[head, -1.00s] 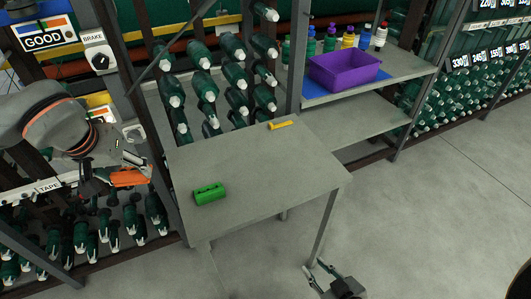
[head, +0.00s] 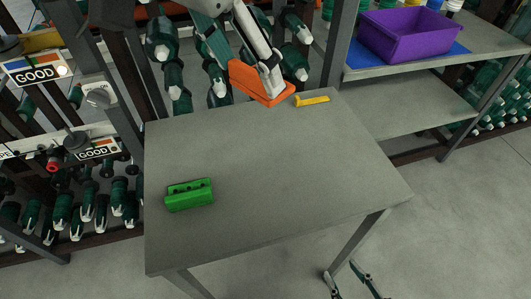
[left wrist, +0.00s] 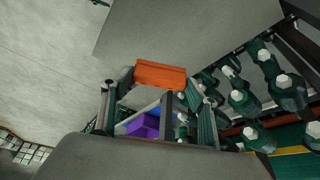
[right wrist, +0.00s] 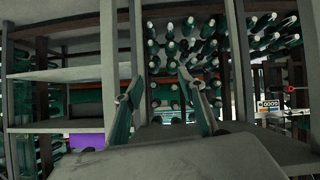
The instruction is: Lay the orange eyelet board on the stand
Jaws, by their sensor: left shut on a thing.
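The orange eyelet board (head: 256,84) is in my left gripper (head: 268,80), at the back edge of the grey table (head: 290,170), close to the yellow piece. The board looks tilted in the head view; I cannot tell whether it touches the tabletop. In the left wrist view the board (left wrist: 160,75) shows as an orange block between the fingers. A green slotted block (head: 190,196), which looks like the stand, sits on the table's left front part, well apart from the board. My right gripper (head: 350,283) is low beyond the table's front right side, its fingers apart and empty.
A small yellow piece (head: 312,100) lies at the table's back edge. A purple bin (head: 408,36) on a blue mat stands on the shelf at the back right. Racks of green bottle-like items stand behind and left. The table's middle and right are clear.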

